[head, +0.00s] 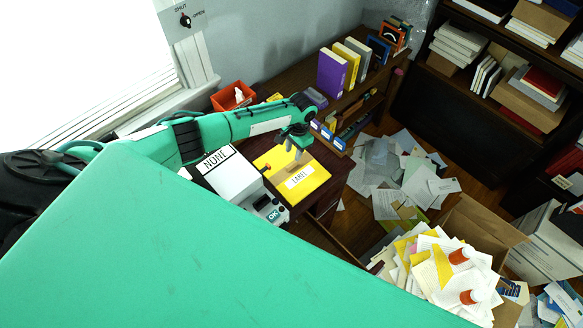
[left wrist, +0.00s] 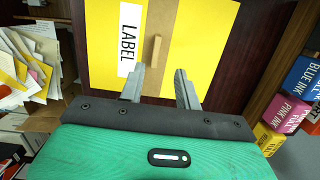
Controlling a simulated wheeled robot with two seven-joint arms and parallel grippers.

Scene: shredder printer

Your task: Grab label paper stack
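The label paper stack is a yellow block with a white "LABEL" strip and a tan band (head: 303,184), lying on the dark wooden desk. It fills the upper middle of the left wrist view (left wrist: 205,45), where a small tan upright tab (left wrist: 155,52) stands on it. My left gripper (head: 296,152) is above the stack, fingers pointing down at it. In the left wrist view its two fingers (left wrist: 160,84) are apart with nothing between them; the tab is just beyond their tips. I cannot tell whether they touch the stack. My right gripper is not in view.
A white printer marked "NONE" (head: 222,172) stands directly left of the stack. Ink boxes (left wrist: 292,108) are on a shelf at right in the wrist view. Books (head: 333,72) stand behind. Papers (head: 395,170) litter the floor, and an overfull cardboard box (head: 480,225) is at lower right.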

